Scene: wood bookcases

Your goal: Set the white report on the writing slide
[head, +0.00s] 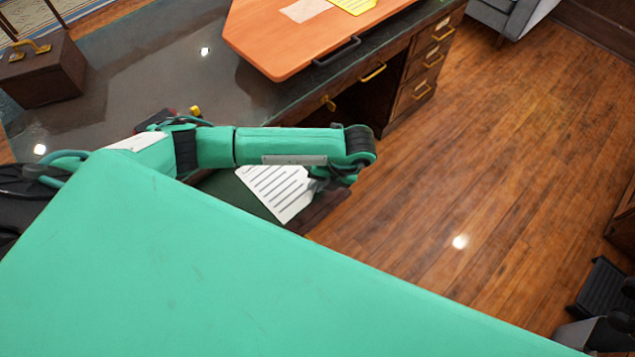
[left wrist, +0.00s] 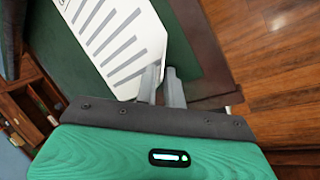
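The white report (head: 272,190) is a sheet with dark lines, seen in the head view beside the end of my left arm. It shows tilted and partly cropped in the left wrist view (left wrist: 115,40). My left gripper (head: 328,182) has its two grey fingers (left wrist: 163,75) close together at the report's edge. The near finger covers part of the sheet, and they appear shut on it. A green panel with a brown wood border (left wrist: 205,45), apparently the writing slide, lies behind the report. Whether the report touches it is unclear.
A dark-topped desk (head: 130,75) carries an orange board (head: 285,45) with a black handle, holding yellow and pale papers. A brown case (head: 40,70) stands at the left. Open wood floor (head: 500,160) lies to the right. My green body hides the lower left.

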